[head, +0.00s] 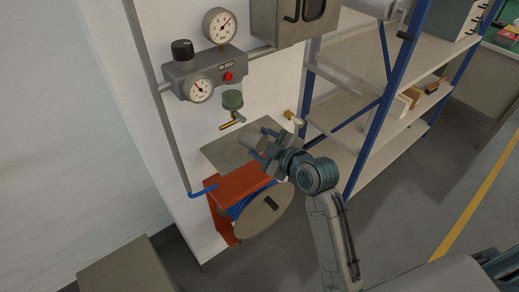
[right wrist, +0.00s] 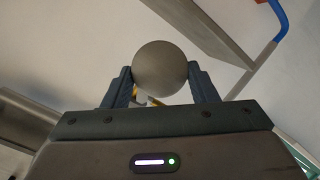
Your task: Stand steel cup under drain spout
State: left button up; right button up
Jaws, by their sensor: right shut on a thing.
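My right gripper (head: 258,149) is over the right part of this plate, to the right of and below the spout in the picture. In the right wrist view the gripper is shut on the round grey steel cup (right wrist: 160,68), which sits between both fingers. The cup is hard to make out in the head view. My left gripper is not in view.
A red hose reel (head: 262,212) is below the plate. Gauges (head: 220,26) and the regulator body (head: 205,70) are above. A blue-framed shelf rack (head: 378,130) stands to the right. A brass fitting (head: 289,115) is near my gripper. A box (head: 130,272) is at lower left.

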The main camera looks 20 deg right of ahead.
jog(key=shift+w+a+f, duration=0.1)
jog(key=shift+w+a, duration=0.2)
jog(key=shift+a, duration=0.1)
notch_tip(320, 180, down, 3)
jog(key=shift+p, duration=0.45)
jog(key=shift+f, duration=0.2)
jog(key=o, duration=1)
jog(key=shift+f, duration=0.1)
jog(key=shift+c, duration=0.2)
